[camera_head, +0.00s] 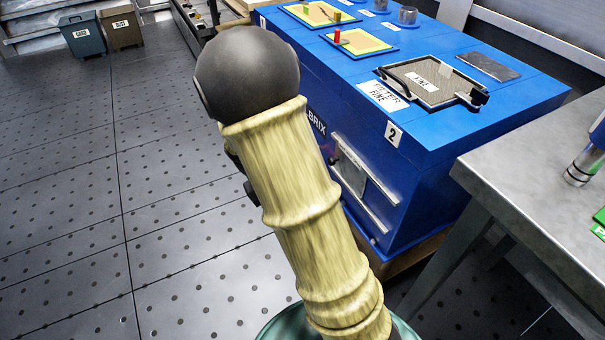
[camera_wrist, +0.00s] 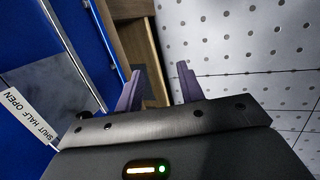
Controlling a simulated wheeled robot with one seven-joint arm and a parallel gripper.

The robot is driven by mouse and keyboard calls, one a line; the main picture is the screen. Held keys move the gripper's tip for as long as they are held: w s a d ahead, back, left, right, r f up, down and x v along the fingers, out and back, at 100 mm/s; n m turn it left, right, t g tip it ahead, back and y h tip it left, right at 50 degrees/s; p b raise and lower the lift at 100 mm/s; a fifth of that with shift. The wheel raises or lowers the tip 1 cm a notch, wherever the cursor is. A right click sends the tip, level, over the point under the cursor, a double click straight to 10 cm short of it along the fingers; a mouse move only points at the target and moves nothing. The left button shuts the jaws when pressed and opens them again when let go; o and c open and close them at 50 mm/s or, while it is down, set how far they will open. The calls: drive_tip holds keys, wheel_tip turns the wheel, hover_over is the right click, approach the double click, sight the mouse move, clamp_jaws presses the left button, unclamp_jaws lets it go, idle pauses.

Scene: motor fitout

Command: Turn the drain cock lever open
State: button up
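My gripper (camera_wrist: 160,72) shows in the wrist view with its two purple fingers apart and nothing between them. Beyond the gap are a brown wooden base and the floor. A white label strip (camera_wrist: 28,116) reading "SHUT HALF OPEN" is at the left of the wrist view, on a grey plate (camera_wrist: 58,78) on the blue cabinet's side. I cannot make out the drain cock lever in either view; a small dark shape (camera_wrist: 83,115) beside the plate is unclear. The blue cabinet (camera_head: 440,190) stands behind my arm.
A grey metal table (camera_head: 530,165) stands close at the right. The perforated floor (camera_head: 150,190) at left is clear, with bins (camera_head: 83,34) far back.

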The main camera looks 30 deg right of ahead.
drive_tip(key=w+d+f+g+h+b, duration=0.1)
drive_tip(key=w+d+f+h+b, duration=0.15)
drive_tip(key=w+f+h, duration=0.35)
drive_tip(key=w+a+f+t+h+b, duration=0.3)
drive_tip(key=w+a+h+b, duration=0.2)
drive_tip(key=w+h, duration=0.3)
drive_tip(key=w+a, duration=0.1)
drive_tip(key=w, duration=0.1)
drive_tip(key=shift+w+a+f+b, duration=0.15)
drive_tip(key=shift+w+a+b, duration=0.15)
drive_tip(key=shift+b, duration=0.1)
drive_tip(key=shift+d, duration=0.15)
drive_tip(key=d+b, duration=0.8)
drive_tip(key=d, duration=0.9)
drive_tip(key=shift+w+d, duration=0.15)
drive_tip(key=shift+w, duration=0.2)
drive_tip(key=shift+c, duration=0.7)
clamp_jaws()
